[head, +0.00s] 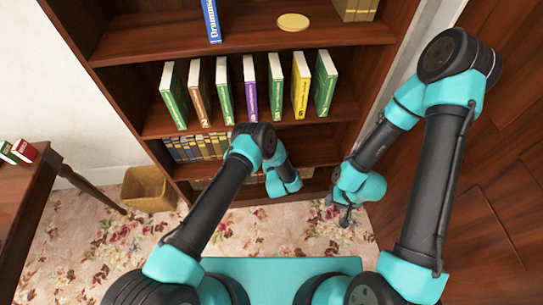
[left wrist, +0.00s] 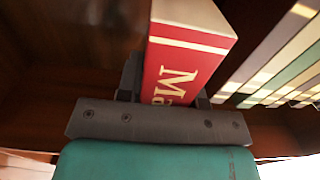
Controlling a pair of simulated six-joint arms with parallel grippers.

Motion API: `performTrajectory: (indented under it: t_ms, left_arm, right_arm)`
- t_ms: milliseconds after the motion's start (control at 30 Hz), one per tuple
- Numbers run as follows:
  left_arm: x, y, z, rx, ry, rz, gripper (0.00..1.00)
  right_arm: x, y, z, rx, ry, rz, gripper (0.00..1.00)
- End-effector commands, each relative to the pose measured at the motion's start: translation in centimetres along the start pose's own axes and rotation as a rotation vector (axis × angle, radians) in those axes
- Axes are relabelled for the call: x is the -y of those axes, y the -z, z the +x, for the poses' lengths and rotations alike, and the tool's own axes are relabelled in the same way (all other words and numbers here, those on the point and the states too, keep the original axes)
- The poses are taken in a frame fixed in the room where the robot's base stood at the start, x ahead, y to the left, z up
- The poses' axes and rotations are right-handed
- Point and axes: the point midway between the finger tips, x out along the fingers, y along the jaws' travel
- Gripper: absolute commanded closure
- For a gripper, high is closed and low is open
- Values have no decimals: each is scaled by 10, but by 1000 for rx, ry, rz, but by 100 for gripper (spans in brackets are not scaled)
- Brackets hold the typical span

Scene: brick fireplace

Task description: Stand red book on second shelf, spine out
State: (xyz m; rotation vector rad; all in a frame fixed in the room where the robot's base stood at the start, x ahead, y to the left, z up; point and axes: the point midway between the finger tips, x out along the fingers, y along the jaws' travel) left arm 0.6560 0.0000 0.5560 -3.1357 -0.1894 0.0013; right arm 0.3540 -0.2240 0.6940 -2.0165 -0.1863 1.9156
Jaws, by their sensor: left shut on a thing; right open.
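The book is inside a dark wooden compartment. In the head view my left arm reaches to the bookcase (head: 115,42), and its gripper and the held book are hidden there. I cannot tell whether the book touches a shelf board. My right gripper (head: 345,216) is open and empty, low by the bookcase's right side.
A row of books (left wrist: 275,65) is to the right of the held book, with a gap between. In the head view, numbered books (head: 249,88) line one shelf; a blue book (head: 211,20) and a gold disc (head: 293,22) are above. A basket (head: 149,188) stands on the floor.

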Motion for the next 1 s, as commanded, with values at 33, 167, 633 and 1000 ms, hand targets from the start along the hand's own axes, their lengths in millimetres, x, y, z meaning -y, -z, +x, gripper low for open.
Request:
performTrajectory:
  t_ms: [33,167,633,1000]
  left_arm:
    - [0,1,4,-4,1,-1,100]
    - [-1,-12,7,-2,0,1,100]
    - [-1,-34,8,-4,0,0,100]
    - [0,-38,7,-1,0,0,49]
  right_arm:
    - [0,0,0,0,0,0,57]
    - [0,0,0,0,0,0,57]
    - [0,0,0,0,0,0,57]
    - [0,0,0,0,0,0,57]
